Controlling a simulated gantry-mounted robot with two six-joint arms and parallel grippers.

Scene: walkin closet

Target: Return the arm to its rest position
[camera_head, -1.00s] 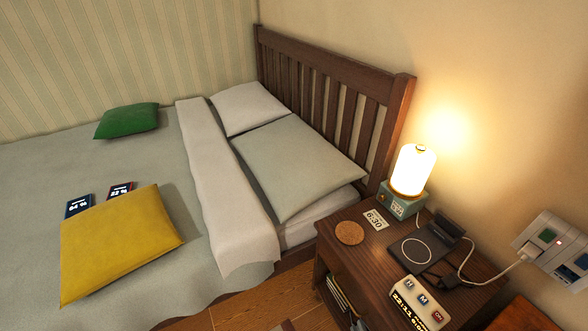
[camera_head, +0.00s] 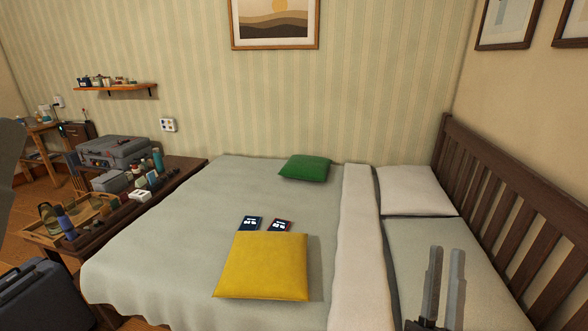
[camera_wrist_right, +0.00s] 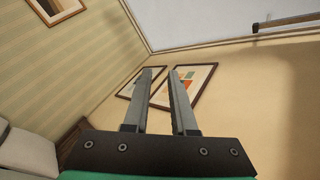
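My right gripper (camera_head: 446,252) points upward at the lower right of the head view, in front of the bed's pillow end. In the right wrist view its two fingers (camera_wrist_right: 164,72) stand apart with nothing between them, so it is open and empty. The fingers point toward the upper wall and ceiling, with framed pictures behind them. My left gripper is in no view.
The bed (camera_head: 190,240) holds a yellow cushion (camera_head: 262,266), a green cushion (camera_head: 305,167) and two small dark cards. A slatted headboard (camera_head: 520,215) stands at right. A cluttered table (camera_head: 180,172) and a dark case (camera_head: 42,298) are at left.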

